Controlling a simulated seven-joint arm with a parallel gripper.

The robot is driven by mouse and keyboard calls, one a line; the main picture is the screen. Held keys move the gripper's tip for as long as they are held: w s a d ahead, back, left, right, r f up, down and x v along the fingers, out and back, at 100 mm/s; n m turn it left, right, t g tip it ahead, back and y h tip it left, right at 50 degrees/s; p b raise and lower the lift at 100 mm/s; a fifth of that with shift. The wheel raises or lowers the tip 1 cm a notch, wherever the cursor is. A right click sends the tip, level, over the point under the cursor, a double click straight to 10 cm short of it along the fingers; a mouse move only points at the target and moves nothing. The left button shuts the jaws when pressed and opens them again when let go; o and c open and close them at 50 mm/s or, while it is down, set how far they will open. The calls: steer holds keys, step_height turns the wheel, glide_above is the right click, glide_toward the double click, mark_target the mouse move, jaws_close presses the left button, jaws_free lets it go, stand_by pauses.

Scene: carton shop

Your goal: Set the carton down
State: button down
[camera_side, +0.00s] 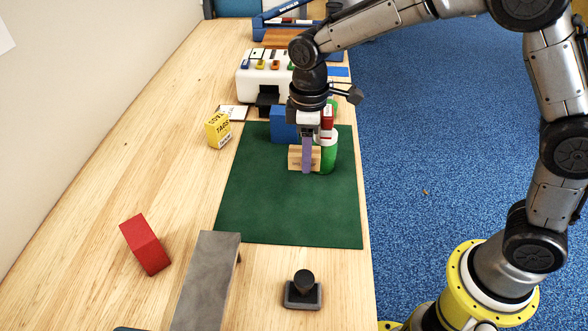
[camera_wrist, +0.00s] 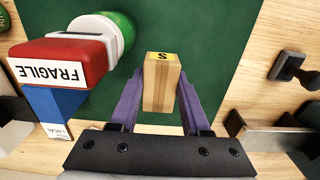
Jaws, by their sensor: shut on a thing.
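A small tan carton (camera_side: 294,158) is held between the purple fingers of my gripper (camera_side: 307,158), over the green mat (camera_side: 290,217). In the wrist view, the carton (camera_wrist: 160,90) stands between both fingers of my gripper (camera_wrist: 159,84), with a yellow label marked "S" on its end. The gripper is shut on it. I cannot tell if the carton's underside touches the mat. One finger hides part of the carton in the side view.
Close by stand a green cylinder (camera_side: 329,157), a blue box (camera_side: 283,124) and a red "FRAGILE" box (camera_wrist: 62,57). A yellow carton (camera_side: 217,130), red block (camera_side: 146,245), grey plate (camera_side: 208,280) and black stamp (camera_side: 303,291) surround the mat. The mat's near part is clear.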

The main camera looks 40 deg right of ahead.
mark_target(294, 146)
steer(key=w+f, duration=0.2)
steer(key=f, duration=0.1)
steer(key=shift+w+a+f, duration=0.2)
steer(key=shift+w+a, duration=0.2)
steer(key=shift+w+f, duration=0.15)
steer(key=shift+f, duration=1.5)
steer(key=shift+f, duration=0.1)
steer(key=shift+c, duration=1.8)
jaws_free()
step_height(294, 146, up, 11)
steer(key=shift+r, duration=0.15)
steer(key=shift+o, duration=0.4)
steer(key=shift+r, duration=0.3)
steer(key=shift+o, duration=1.4)
steer(key=shift+r, duration=0.2)
